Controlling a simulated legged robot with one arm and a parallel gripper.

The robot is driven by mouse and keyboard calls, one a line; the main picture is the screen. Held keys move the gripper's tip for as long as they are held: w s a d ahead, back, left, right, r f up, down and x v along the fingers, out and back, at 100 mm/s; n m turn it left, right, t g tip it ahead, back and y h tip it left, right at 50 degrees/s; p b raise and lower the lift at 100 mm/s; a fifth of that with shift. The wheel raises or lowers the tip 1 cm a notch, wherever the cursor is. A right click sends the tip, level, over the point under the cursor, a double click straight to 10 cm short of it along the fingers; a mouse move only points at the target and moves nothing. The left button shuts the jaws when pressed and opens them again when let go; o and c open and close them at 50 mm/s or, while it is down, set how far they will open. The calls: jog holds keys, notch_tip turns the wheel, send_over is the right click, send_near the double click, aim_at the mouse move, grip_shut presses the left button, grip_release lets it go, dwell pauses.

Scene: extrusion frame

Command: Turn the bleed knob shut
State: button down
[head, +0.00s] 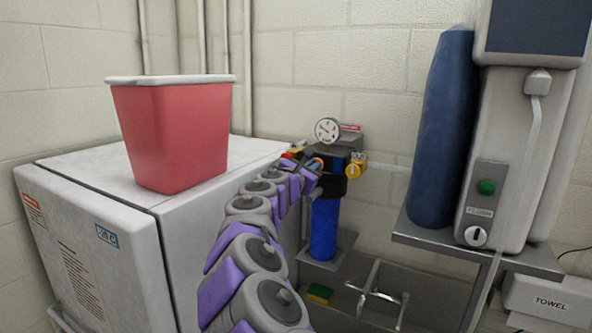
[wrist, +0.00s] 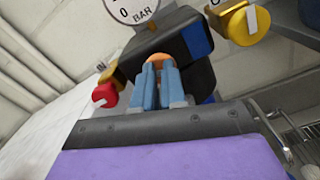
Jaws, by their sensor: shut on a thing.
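A water filter unit with a black head (head: 336,163) and a blue bowl (head: 323,230) is mounted by the wall under a round gauge (head: 328,131). In the wrist view, an orange knob (wrist: 158,59) sits on the front of the black head. My gripper (wrist: 159,72) has its blue fingers closed around the orange knob, which looks like the bleed knob. The fingers hide much of it, and any pointer mark is not visible. In the head view my arm covers most of this spot and my gripper (head: 315,168) is small.
A red-handled valve (wrist: 104,95) is left of the fingers and a yellow valve (wrist: 237,22) is to the right. A red bin (head: 173,135) stands on the white cabinet.

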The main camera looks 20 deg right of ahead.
jog(key=m+b, duration=0.2)
jog(key=m, duration=0.1)
jog(key=shift+d+m, duration=0.3)
jog(key=shift+d, duration=0.05)
jog(key=m+b, duration=0.3)
jog(key=shift+s+a+r, duration=0.1)
jog(key=shift+m+b, duration=0.65)
jog(key=shift+m, duration=0.25)
jog(key=m+b, duration=0.3)
jog(key=shift+d+m+b, duration=0.2)
jog(key=shift+m+b, duration=0.75)
jog(key=shift+m, duration=0.35)
jog(key=shift+r+m, duration=0.15)
jog(key=shift+m, duration=0.15)
